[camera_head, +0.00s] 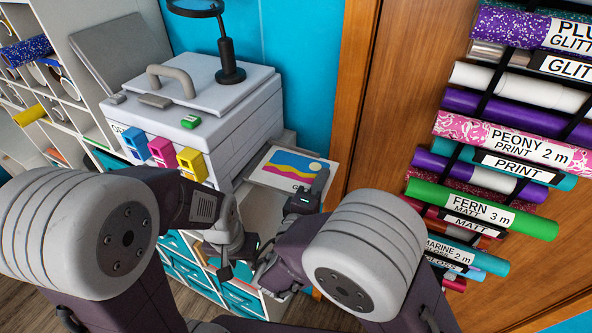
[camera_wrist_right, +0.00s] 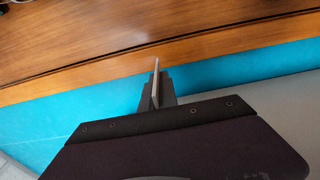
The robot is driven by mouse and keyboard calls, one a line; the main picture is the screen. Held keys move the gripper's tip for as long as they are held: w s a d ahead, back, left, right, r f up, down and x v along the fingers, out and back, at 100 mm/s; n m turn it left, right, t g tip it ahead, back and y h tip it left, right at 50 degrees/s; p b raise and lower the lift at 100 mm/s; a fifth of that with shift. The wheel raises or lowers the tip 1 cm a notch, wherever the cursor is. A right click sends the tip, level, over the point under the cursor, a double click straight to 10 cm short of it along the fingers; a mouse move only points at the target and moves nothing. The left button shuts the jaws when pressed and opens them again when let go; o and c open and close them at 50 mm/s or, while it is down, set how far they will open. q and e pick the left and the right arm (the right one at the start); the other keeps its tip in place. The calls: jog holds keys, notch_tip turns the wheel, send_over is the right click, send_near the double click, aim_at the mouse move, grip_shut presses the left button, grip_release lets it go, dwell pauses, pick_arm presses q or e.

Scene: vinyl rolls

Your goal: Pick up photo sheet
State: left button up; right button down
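The photo sheet (camera_head: 283,166), white with a yellow, pink and blue wave print, lies flat at the right side of the printer (camera_head: 190,100) in the head view. My right gripper (camera_head: 320,182) is at the sheet's near right corner and overlaps its edge in the picture; I cannot tell whether it touches. In the right wrist view its fingers (camera_wrist_right: 157,85) show nearly edge-on as one narrow shape, so their opening is unclear. The sheet is not recognisable there. My left gripper (camera_head: 226,270) hangs low in front of the printer stand, away from the sheet; its fingers are too small to judge.
A wooden door frame (camera_head: 357,100) stands just right of the sheet. Beyond it is a rack of labelled vinyl rolls (camera_head: 500,150). A shelf of rolls (camera_head: 45,75) is on the left. Teal drawers (camera_head: 190,272) lie below the printer.

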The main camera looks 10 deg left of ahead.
jog(key=shift+r, duration=0.55)
notch_tip(320, 180, up, 3)
jog(key=shift+d+r+b, duration=0.1)
jog(key=shift+b, duration=0.65)
jog(key=d+r+b, duration=0.1)
jog(key=d+r, duration=0.2)
jog(key=d, duration=0.2)
jog(key=s+d+r+b, duration=0.1)
jog(key=d+r, duration=0.2)
jog(key=d, duration=0.3)
jog(key=shift+s+d+r, duration=0.2)
jog(key=shift+r, duration=0.15)
